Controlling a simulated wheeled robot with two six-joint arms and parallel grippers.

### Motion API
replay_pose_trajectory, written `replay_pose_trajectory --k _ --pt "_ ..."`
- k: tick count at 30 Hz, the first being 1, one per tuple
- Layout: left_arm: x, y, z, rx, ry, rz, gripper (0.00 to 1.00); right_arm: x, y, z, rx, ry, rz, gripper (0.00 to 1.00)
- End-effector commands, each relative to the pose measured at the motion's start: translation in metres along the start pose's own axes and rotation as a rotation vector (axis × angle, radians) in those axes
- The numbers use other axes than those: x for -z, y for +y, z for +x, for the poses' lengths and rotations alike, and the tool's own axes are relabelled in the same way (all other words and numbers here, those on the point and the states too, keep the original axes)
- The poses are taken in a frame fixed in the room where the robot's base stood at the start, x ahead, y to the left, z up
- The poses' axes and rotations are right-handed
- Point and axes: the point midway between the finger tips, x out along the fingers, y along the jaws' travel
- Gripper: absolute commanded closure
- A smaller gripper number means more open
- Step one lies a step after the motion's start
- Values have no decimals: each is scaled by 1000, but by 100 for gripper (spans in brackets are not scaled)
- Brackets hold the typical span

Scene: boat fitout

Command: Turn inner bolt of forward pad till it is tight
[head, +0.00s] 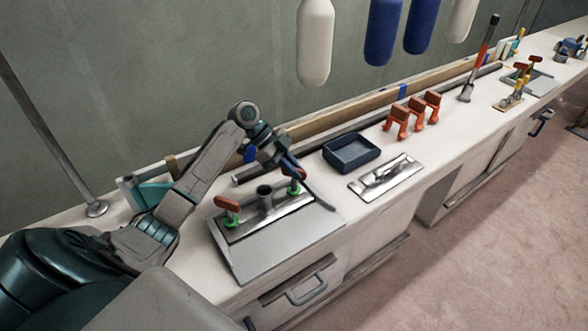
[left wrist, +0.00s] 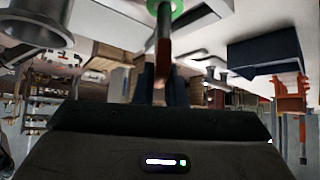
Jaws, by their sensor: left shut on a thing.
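A grey metal pad (head: 262,222) with a short upright tube (head: 264,196) lies on the near part of the counter. A bolt with a red handle and green ring stands at each end: the left bolt (head: 228,206) is free, the right bolt (head: 300,174) is at my left gripper (head: 292,166). My left gripper is shut on the right bolt's red handle. In the left wrist view, the handle (left wrist: 163,52) runs between the fingers (left wrist: 160,85), with the green ring (left wrist: 166,8) at the top edge. The fingers partly hide the handle. My right gripper is out of view.
A dark blue tray (head: 351,152) and a shiny metal plate (head: 385,177) lie right of the pad. Orange clamps (head: 411,115) stand beyond. A dark rod and wooden rail (head: 330,122) run along the back. A thin pole (head: 95,208) stands left of my arm.

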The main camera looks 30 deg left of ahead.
Motion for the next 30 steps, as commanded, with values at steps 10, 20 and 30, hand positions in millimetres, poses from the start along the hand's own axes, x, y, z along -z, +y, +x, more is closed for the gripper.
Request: replay_pose_trajectory --k 10,20,30 --pt "3 -2 -3 8 2 4 67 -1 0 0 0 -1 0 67" --pt "1 -1 -4 5 0 1 67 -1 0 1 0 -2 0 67" --pt "0 -2 -62 8 -4 2 67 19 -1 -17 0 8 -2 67"
